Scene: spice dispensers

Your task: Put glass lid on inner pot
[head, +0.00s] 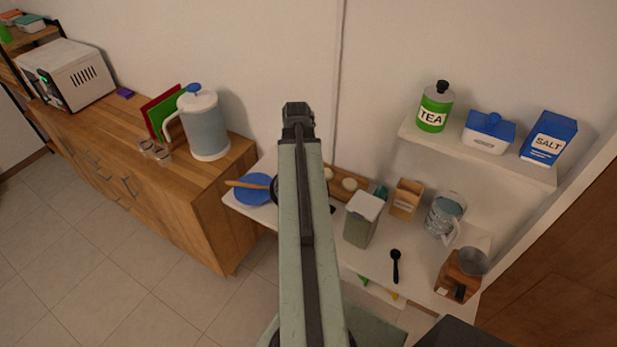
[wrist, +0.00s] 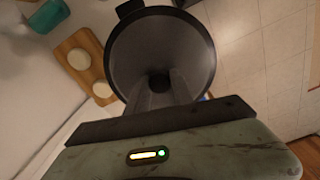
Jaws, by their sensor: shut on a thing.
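In the wrist view, my gripper (wrist: 162,82) is shut on the dark knob at the middle of a round grey disc with a dark rim, which looks like the glass lid (wrist: 150,45). The inner pot appears to lie beneath it, with a dark handle (wrist: 129,8) showing past the rim. I cannot tell whether lid and pot touch. In the head view, my arm covers the gripper and most of the pot; only a dark curved edge (head: 275,190) shows left of the arm.
A wooden board (wrist: 83,60) with pale round items lies beside the pot. On the table stand a green canister (head: 362,222), a glass jug (head: 443,215) and a wooden grinder (head: 459,277). A blue plate (head: 254,193) lies at left. A shelf (head: 480,160) overhangs the right side.

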